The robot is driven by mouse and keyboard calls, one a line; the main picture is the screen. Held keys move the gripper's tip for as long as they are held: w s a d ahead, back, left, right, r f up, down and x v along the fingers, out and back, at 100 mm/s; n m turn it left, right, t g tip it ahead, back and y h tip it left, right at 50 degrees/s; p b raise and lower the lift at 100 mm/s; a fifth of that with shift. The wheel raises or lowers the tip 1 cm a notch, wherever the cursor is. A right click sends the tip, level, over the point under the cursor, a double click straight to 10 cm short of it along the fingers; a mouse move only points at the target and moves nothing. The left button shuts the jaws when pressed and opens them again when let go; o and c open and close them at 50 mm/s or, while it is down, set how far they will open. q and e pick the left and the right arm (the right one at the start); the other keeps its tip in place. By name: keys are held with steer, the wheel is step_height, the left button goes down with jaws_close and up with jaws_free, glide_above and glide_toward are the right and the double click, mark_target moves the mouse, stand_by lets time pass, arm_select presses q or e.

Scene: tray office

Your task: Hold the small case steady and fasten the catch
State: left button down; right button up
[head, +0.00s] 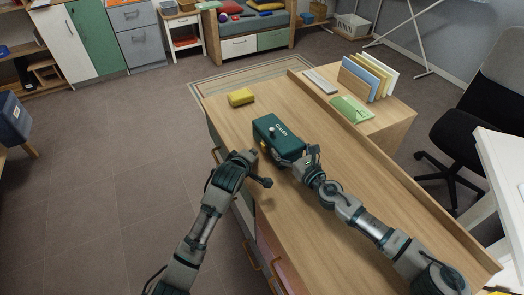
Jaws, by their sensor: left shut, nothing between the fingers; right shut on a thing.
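The small case (279,132) is a dark green box with pale lettering, standing on the wooden desk near its left edge. A small yellow part, which may be the catch (264,147), shows on its near left side, partly hidden by my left gripper. My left gripper (262,168) is shut and empty, just in front of the case's near left side. My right gripper (298,157) is shut at the case's near right side. Its fingers are small in the picture and partly hide the contact with the case.
A yellow block (241,97) lies on the desk (375,208) beyond the case. A green packet (350,109), a grey bar (320,81) and upright folders (368,77) are behind a raised ledge. A black chair (490,110) stands at the right.

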arm_select(q)
steer(key=shift+s+a+r, duration=0.1)
steer(key=shift+s+a, duration=0.3)
steer(key=shift+a, duration=0.3)
steer(key=shift+s+a+r, duration=0.1)
steer(key=shift+s+a, duration=0.3)
steer(key=shift+a, duration=0.35)
steer(key=shift+s+a+r, duration=0.1)
steer(key=shift+s+a, duration=0.3)
steer(key=shift+a, duration=0.3)
arm_select(e)
steer(key=o, duration=1.1)
